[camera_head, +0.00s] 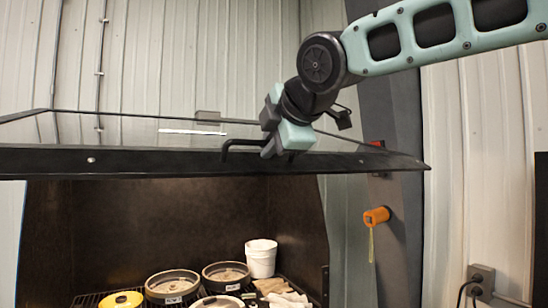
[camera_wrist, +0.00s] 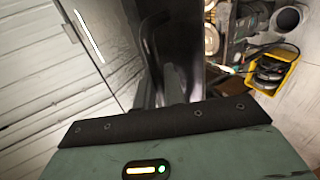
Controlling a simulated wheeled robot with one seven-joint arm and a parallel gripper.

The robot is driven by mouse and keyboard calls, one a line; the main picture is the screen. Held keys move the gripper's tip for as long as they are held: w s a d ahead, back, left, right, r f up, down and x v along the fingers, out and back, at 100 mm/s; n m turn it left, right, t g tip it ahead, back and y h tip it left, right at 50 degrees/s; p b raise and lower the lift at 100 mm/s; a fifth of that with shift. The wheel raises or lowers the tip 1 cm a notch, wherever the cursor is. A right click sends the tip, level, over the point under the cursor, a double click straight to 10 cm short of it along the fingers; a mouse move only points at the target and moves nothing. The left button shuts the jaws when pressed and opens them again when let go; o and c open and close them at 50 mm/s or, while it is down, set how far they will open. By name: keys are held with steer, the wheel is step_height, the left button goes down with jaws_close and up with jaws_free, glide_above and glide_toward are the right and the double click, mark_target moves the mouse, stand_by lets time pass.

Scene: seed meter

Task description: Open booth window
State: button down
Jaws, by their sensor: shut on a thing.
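The booth window is a glass pane (camera_head: 120,128) in a black frame (camera_head: 150,164). It is swung up, close to level, above the booth opening (camera_head: 150,220). A bent black handle (camera_head: 238,145) sits on its front bar. My gripper (camera_head: 279,152) is at this handle, right of the window's middle, and is shut on it. In the wrist view, the handle (camera_wrist: 150,32) runs down to the fingers of my gripper (camera_wrist: 172,88). The exact contact is partly hidden by the fingers.
Inside the dark booth are round pans (camera_head: 172,285), a yellow-lidded one (camera_head: 121,299), a white bucket (camera_head: 261,258) and cloths (camera_head: 285,298). An orange object (camera_head: 377,215) is on the grey post at right. A yellow tray (camera_wrist: 274,72) shows in the wrist view.

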steer(key=shift+s+r+p, duration=0.2)
steer(key=shift+r+p, duration=0.35)
steer(key=shift+r, duration=0.6)
steer(key=shift+f, duration=0.1)
steer(key=c, duration=1.6)
jaws_free()
steer(key=shift+d, duration=0.1)
steer(key=b+v, duration=0.6)
steer(key=v, duration=1.1)
steer(key=shift+s, duration=0.25)
